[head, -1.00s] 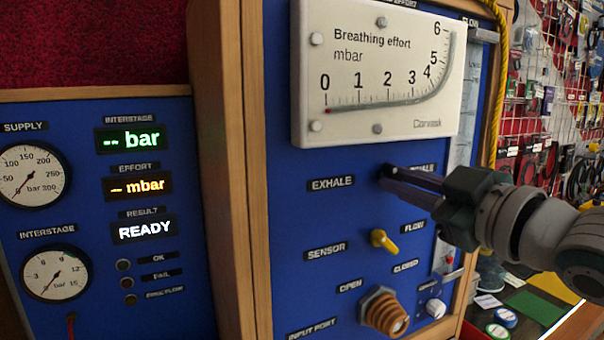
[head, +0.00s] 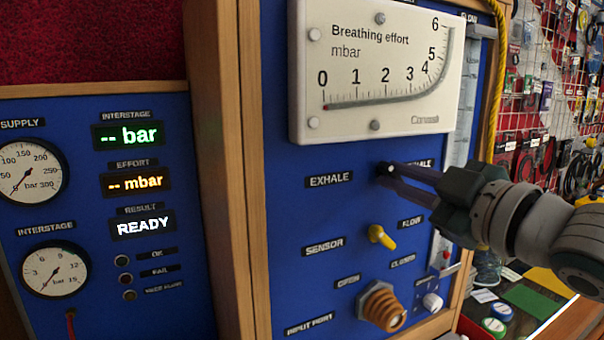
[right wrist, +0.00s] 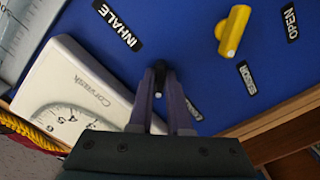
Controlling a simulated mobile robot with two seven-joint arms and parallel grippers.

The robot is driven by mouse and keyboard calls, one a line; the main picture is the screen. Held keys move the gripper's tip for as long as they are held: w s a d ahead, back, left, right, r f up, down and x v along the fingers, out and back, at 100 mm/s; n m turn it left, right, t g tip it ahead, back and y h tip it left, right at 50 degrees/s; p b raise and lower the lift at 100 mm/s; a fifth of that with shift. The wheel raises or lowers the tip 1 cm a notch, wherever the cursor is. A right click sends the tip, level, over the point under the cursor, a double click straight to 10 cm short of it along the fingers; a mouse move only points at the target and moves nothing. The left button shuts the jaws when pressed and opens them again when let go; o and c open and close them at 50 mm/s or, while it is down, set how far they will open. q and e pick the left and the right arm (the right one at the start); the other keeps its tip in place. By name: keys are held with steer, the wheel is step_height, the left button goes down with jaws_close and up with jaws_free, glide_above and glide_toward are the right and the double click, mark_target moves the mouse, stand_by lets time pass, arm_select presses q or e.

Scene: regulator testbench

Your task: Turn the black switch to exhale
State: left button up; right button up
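The black switch (head: 384,168) sits on the blue panel between the EXHALE label (head: 329,180) on its left and the INHALE label, partly hidden behind my right gripper. My right gripper (head: 390,174) reaches in from the right, with its fingertips at the switch. In the right wrist view the black switch (right wrist: 159,72) is between the two dark fingertips, with no clear gap on either side. A small pale mark shows on it. I cannot tell exactly which way the switch points. My left gripper is not in view.
A white breathing effort gauge (head: 375,75) projects just above the switch. Below are a yellow switch (head: 382,237), a brown ribbed port (head: 383,307) and a white knob (head: 432,302). A yellow hose (head: 494,110) hangs at the right. The result display (head: 142,225) reads READY.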

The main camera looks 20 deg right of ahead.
steer(key=o, duration=0.5)
steer(key=shift+c, duration=0.2)
steer(key=s+b, duration=0.3)
steer(key=s, duration=0.7)
steer(key=shift+d, duration=0.4)
